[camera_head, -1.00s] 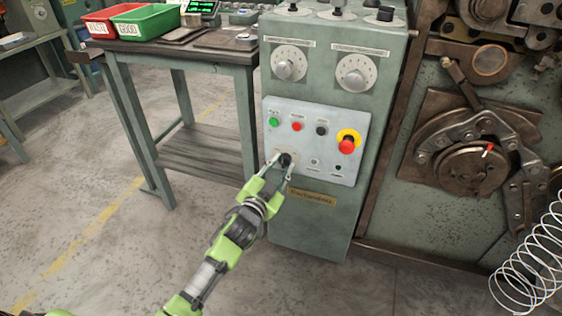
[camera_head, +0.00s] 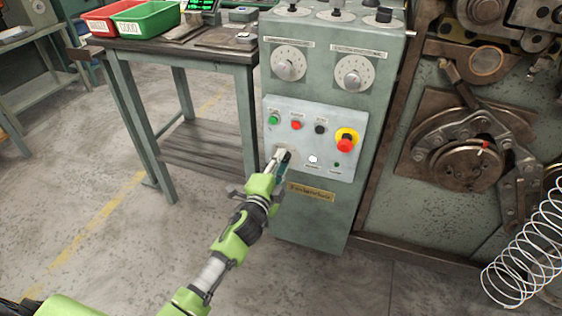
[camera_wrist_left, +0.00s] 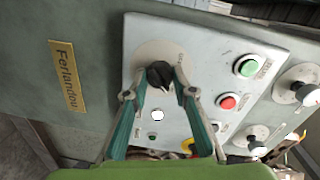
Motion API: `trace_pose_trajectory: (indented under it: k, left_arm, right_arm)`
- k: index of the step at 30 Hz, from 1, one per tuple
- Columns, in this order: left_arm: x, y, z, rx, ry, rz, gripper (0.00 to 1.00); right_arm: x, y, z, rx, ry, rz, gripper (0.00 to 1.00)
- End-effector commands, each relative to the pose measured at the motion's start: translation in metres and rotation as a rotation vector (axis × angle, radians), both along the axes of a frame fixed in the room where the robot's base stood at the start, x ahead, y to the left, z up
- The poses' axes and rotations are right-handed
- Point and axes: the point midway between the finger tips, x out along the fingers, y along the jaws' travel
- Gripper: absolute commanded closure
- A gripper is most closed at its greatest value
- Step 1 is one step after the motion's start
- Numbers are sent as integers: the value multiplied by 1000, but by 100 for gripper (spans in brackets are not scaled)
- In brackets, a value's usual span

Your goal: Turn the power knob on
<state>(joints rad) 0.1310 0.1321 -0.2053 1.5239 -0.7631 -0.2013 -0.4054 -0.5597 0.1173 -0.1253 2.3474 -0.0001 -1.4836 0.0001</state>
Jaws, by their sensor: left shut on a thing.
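The black power knob (camera_head: 287,155) is at the lower left of the light grey control panel (camera_head: 342,172) on the green-grey cabinet. My left gripper (camera_head: 282,158) reaches it from the lower left, with its fingers partly covering it. In the left wrist view the gripper (camera_wrist_left: 161,78) is shut on the knob (camera_wrist_left: 159,72), one fingertip on each side. The knob sits on a pale round plate. A small lamp (camera_head: 313,160) beside the knob glows white; it also shows in the wrist view (camera_wrist_left: 157,114). My right gripper is not in view.
Above the knob are a green button (camera_head: 274,119), a red button (camera_head: 296,125) and a black button (camera_head: 320,128). A red emergency stop (camera_head: 345,144) is to the right. A workbench (camera_head: 205,48) stands left; a wire spring coil (camera_head: 530,250) is at the right edge.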

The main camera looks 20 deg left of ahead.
Motion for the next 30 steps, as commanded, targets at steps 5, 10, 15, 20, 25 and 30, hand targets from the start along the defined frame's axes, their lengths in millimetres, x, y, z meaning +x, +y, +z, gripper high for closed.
trace_pose_trajectory:
  k: [5, 10, 15, 20, 25, 30]
  left_arm:
    - [0, -1, 1, 47, -4, -1, 97]
    - [0, -1, 1, 64, -5, -2, 97]
    - [0, -1, 1, 67, -5, -2, 97]
    - [0, -1, 1, 67, -5, -2, 97]
    - [0, -1, 1, 66, -4, -1, 58]
    - [0, -1, 0, 65, -4, -1, 58]
  right_arm:
    - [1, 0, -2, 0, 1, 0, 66]
    - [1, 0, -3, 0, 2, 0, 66]
    - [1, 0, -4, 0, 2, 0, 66]
    - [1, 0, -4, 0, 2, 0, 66]
    - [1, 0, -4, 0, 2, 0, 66]
    - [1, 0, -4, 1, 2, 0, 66]
